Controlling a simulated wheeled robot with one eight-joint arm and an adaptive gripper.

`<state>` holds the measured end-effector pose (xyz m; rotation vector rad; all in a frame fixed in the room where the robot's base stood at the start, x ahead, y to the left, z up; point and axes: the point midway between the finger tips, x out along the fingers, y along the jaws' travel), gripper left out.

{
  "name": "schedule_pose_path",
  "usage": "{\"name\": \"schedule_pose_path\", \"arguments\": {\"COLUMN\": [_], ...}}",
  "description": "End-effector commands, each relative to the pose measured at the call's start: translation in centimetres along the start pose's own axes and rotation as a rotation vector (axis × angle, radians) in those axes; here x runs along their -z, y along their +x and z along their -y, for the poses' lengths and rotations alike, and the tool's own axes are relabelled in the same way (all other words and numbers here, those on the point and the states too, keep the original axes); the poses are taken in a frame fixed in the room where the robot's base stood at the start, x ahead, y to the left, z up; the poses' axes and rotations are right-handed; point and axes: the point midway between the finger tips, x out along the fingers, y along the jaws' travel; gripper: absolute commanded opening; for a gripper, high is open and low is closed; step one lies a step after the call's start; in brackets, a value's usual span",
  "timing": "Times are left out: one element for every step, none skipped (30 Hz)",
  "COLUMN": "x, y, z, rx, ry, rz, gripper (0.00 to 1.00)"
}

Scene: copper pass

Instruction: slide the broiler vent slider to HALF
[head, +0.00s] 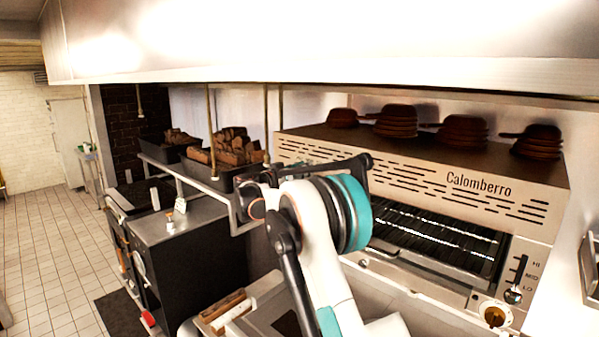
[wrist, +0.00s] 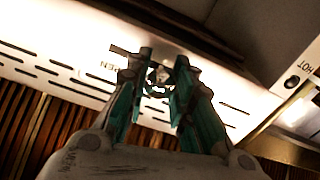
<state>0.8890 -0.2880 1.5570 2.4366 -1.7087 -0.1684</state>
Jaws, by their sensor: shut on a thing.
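The broiler (head: 478,185) is a steel unit marked "Calomberro" with a slotted front, at the right in the head view. In the wrist view, my gripper (wrist: 163,62) has its teal fingers on either side of the small round vent slider knob (wrist: 159,76) and is shut on it. The knob sits at the slotted panel (wrist: 60,75). The fingers hide most of the track, so the slider's setting cannot be read. In the head view, my arm hides the knob and my fingertips.
A lever (head: 514,294) marked HI, MED and LO and a brass knob (head: 495,314) are at the broiler's right. Stacked brown pans (head: 395,122) stand on top. Dark trays of wood (head: 228,180) are behind my arm. A steel hood (head: 330,45) hangs overhead.

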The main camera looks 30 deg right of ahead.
Motion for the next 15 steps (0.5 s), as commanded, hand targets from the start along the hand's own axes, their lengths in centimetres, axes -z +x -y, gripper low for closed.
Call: {"name": "schedule_pose_path", "arguments": {"x": [0.04,0.05,0.05,0.05,0.05,0.04,0.04,0.04,0.04,0.03,0.03,0.02,0.02,0.02,0.02], "y": [-0.01,-0.01,-0.01,-0.01,-0.01,-0.01,-0.01,-0.01,-0.01,-0.01,-0.01,-0.01,-0.01,-0.01,-0.02], "z": [0.02,0.02,0.03,0.03,0.03,0.04,0.04,0.04,0.05,0.05,0.05,0.05,0.05,0.06,0.06], "rx": [0.000,0.000,0.000,0.000,0.000,0.000,0.001,0.001,0.001,0.001,0.001,0.001,0.001,0.001,0.001], "ry": [0.000,-0.001,-0.001,-0.001,-0.001,-0.001,-0.001,-0.001,0.000,0.000,0.000,0.000,0.000,0.000,0.000], "rz": [0.000,0.000,0.000,0.000,0.000,0.000,0.000,0.000,0.000,0.000,0.000,0.000,0.000,0.000,0.000], "gripper": [0.00,0.00,0.00,0.00,0.00,0.29,0.36,0.42,0.44,0.44,0.44,0.44,0.44,0.44,0.44]}}
